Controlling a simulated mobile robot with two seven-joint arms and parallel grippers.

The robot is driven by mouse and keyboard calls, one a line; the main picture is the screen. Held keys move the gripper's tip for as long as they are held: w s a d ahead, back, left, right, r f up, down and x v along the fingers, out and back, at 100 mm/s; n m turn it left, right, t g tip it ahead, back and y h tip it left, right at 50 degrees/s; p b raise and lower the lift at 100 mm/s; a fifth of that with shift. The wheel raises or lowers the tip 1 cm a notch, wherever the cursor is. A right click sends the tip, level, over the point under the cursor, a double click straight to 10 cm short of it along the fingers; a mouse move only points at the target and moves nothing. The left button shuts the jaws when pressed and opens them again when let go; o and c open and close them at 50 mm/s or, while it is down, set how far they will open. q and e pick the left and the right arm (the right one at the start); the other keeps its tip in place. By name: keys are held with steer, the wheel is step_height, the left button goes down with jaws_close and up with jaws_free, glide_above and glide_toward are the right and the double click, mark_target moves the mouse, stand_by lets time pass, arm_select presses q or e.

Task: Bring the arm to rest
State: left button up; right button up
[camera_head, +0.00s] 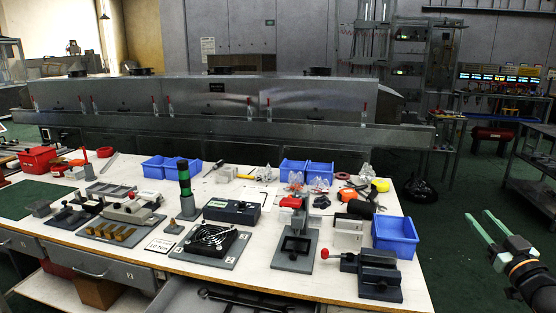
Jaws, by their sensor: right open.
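My right gripper (477,230) shows at the right edge, with its arm coming in from the lower right corner. Its two pale green fingers are spread apart with nothing between them. It hangs over the dark green floor, to the right of the workbench (262,272), clear of the bench and the things on it. My left arm and gripper do not show.
The bench's right end holds a blue bin (395,236) and a grey vise (372,272) with a red knob. A dark side table (535,192) stands at the far right. A black bag (418,191) lies on the floor behind. The long metal dryer (215,105) runs behind the bench.

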steer(key=s+d+f+n+g+h, duration=0.3)
steer(key=d+f+g+h, duration=0.3)
steer(key=d+f, duration=0.3)
steer(key=s+a+f+g+y, duration=0.1)
steer(key=s+a+f+y, duration=0.3)
steer(key=a+f, duration=0.8)
steer(key=s+a+f+g+y, duration=0.2)
steer(key=s+a+f, duration=0.4)
steer(key=a+f, duration=0.6)
steer(key=s+a+f+m+g+y, duration=0.1)
steer(key=s+a+y, duration=0.1)
steer(key=s+a, duration=0.7)
steer(key=s+a+f+g+y, duration=0.1)
steer(key=s+a+f+y, duration=0.1)
steer(key=s+a, duration=0.75)
arm_select(q)
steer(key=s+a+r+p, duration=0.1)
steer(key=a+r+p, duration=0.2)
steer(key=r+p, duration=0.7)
steer(key=p, duration=0.4)
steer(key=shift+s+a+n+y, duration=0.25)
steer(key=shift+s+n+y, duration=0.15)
arm_select(e)
step_height(320, 180, up, 11)
steer(key=m+h, duration=0.1)
steer(key=shift+w+f, duration=0.2)
steer(key=shift+w, duration=0.1)
